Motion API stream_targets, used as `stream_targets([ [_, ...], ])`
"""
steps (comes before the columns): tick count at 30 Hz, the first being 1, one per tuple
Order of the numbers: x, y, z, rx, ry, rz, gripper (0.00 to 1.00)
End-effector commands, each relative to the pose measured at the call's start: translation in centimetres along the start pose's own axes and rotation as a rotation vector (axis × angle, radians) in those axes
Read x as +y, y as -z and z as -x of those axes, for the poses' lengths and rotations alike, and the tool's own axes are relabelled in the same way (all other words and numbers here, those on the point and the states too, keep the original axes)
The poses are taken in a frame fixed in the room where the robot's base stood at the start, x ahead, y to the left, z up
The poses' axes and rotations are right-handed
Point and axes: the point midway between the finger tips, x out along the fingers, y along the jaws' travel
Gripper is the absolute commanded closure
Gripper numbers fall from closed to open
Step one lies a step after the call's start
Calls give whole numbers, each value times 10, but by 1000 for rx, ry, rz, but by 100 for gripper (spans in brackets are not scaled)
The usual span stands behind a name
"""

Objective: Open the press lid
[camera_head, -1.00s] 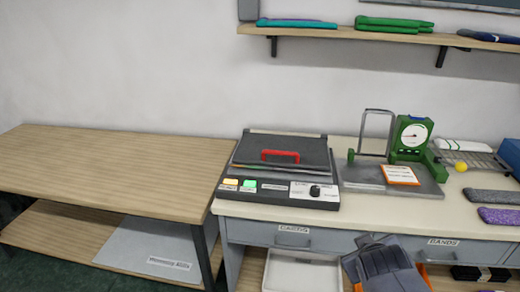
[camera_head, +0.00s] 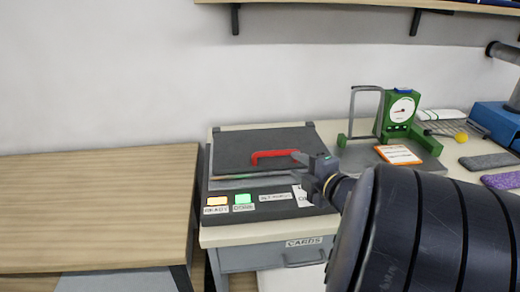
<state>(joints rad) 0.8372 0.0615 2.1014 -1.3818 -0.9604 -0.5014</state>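The press (camera_head: 270,207) stands on the workbench, with a dark grey lid (camera_head: 238,147) on top. The lid lies down over the press body. A red handle (camera_head: 268,155) is fixed across the lid. My gripper (camera_head: 300,157) comes in from the right, with its fingertips at the right end of the handle. I cannot tell whether the fingers touch the handle or how far apart they are. My gripper and arm hide part of the press's right front, including the knob area.
Lit orange and green buttons labelled READY and DONE sit on the press front. A green-framed device with a dial (camera_head: 402,107) stands to the right, with an orange-edged card (camera_head: 398,154) by it. A bare wooden table (camera_head: 95,205) is at left.

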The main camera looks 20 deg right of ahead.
Motion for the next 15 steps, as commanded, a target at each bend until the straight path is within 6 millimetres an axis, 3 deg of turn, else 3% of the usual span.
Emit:
stream_targets([
  [15, -1, 1, -84, 2, 0, -3, 64],
])
